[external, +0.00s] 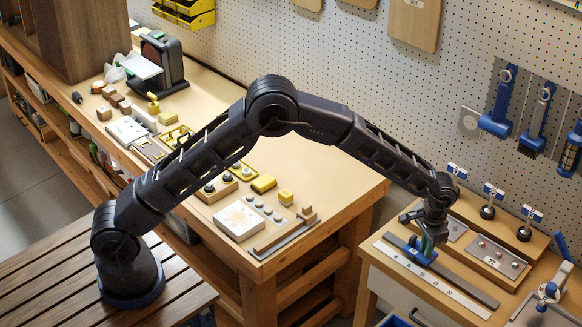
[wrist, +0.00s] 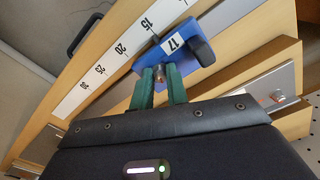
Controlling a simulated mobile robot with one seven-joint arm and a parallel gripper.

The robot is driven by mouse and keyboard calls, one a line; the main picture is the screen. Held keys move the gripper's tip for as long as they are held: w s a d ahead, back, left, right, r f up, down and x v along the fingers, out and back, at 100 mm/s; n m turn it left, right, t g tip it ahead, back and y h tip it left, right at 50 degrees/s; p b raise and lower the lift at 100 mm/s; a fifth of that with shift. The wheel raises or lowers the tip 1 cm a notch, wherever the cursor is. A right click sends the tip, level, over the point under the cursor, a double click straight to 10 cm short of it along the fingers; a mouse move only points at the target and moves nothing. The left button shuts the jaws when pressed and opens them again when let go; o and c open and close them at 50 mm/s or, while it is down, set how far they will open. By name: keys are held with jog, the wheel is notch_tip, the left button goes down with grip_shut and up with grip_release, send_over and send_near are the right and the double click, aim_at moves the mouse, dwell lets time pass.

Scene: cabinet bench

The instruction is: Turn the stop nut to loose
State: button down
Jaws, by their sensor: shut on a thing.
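A blue stop block (wrist: 165,55) with a white "17" label sits on a rail beside a ruler (wrist: 115,55) in the wrist view. It also shows at the cabinet's front in the external view (external: 417,257). The stop nut (wrist: 159,77) is a small brass-coloured part at the block's near side. My gripper (wrist: 160,73) has its green fingers on either side of the nut and is shut on it. The fingers hide part of the nut. In the external view my gripper (external: 430,240) is at the block, and the nut cannot be made out.
A black knob (wrist: 203,51) stands at the block's right end. Blue tools (external: 498,100) hang on the pegboard. A wooden bench (external: 330,170) stands to the left.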

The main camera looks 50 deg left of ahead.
jog(key=shift+n, duration=0.8)
jog(key=c, duration=1.4)
grip_release()
jog(key=shift+r, duration=0.1)
notch_tip(320, 180, up, 11)
jog(key=shift+f, duration=0.2)
